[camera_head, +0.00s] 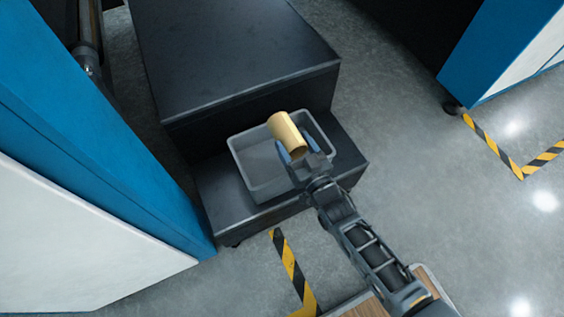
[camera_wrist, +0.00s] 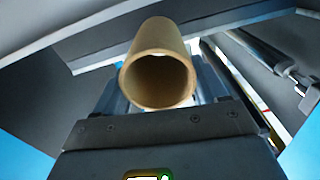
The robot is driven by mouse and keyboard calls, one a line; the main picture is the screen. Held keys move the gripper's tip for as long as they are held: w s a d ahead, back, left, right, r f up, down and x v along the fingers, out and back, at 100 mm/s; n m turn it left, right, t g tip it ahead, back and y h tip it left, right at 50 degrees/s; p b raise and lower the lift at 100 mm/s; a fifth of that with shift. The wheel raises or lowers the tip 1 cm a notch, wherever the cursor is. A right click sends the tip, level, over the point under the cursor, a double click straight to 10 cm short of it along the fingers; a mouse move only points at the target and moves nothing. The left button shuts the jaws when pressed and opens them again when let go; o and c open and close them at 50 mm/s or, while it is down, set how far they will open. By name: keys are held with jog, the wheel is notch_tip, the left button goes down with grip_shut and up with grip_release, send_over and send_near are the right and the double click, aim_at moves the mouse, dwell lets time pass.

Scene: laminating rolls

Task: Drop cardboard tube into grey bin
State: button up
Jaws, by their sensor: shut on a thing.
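The cardboard tube (camera_head: 287,133) is a short tan cylinder. My gripper (camera_head: 294,150) is shut on it and holds it above the right part of the grey bin (camera_head: 243,181). In the wrist view the tube (camera_wrist: 158,68) sits between the fingers of my gripper (camera_wrist: 165,85), with its open, hollow end facing the camera. The bin is a rectangular open container on the lower black step. The part of its floor that shows is empty; the tube, gripper and arm hide the rest.
The lower black step (camera_head: 345,155) bears the bin, and a taller black block (camera_head: 235,60) rises behind it. A blue and white machine (camera_head: 90,150) stands at the left, another (camera_head: 510,50) at the upper right. Grey floor (camera_head: 430,180) is open at right, with yellow-black tape.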

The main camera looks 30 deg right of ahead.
jog(key=o, duration=1.1)
jog(key=s+p, duration=0.1)
jog(key=s, duration=0.6)
jog(key=shift+s, duration=0.4)
